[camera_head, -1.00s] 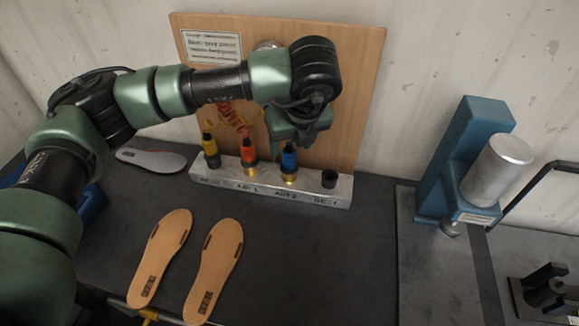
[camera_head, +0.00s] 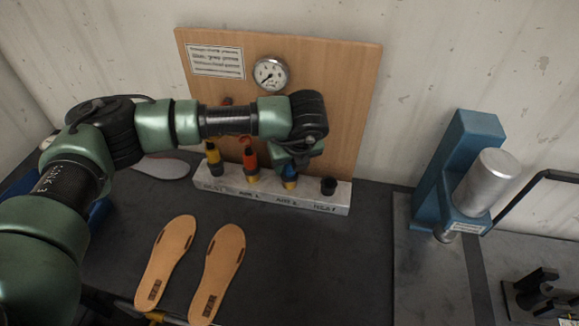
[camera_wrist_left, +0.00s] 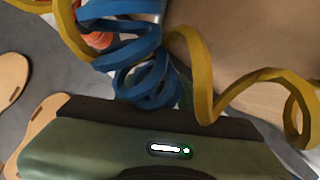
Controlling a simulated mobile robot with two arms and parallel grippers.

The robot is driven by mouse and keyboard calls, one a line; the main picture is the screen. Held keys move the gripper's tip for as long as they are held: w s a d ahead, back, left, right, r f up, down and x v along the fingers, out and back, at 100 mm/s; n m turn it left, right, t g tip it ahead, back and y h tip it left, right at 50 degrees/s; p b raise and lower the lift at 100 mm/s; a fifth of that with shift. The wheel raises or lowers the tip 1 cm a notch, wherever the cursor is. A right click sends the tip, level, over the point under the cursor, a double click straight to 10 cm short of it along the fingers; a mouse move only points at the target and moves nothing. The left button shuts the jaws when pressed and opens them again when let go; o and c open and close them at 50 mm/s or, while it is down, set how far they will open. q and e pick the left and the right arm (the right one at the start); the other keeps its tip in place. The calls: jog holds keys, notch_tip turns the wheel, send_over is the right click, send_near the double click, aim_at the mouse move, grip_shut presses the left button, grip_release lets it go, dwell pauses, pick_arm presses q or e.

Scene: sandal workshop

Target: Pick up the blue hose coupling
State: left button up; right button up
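The blue hose coupling (camera_head: 289,178) stands upright in the grey-white holder block (camera_head: 240,198), third from the left. My left gripper (camera_head: 291,161) is pointed down right at its upper part, and the gripper body covers its top. I cannot tell whether the fingers touch it. In the left wrist view the blue coiled hose (camera_wrist_left: 145,70) hangs close to my green gripper body (camera_wrist_left: 110,150). The fingertips and the coupling do not show there. My right gripper is not in view.
Yellow hose (camera_wrist_left: 200,70) coils near the wrist. Behind stands a wooden board (camera_head: 345,100) with a gauge (camera_head: 270,74). Two tan soles (camera_head: 218,273) lie in front.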

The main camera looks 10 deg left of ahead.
pick_arm(q)
grip_shut()
notch_tip(320, 180, up, 20)
jog(key=b, duration=0.5)
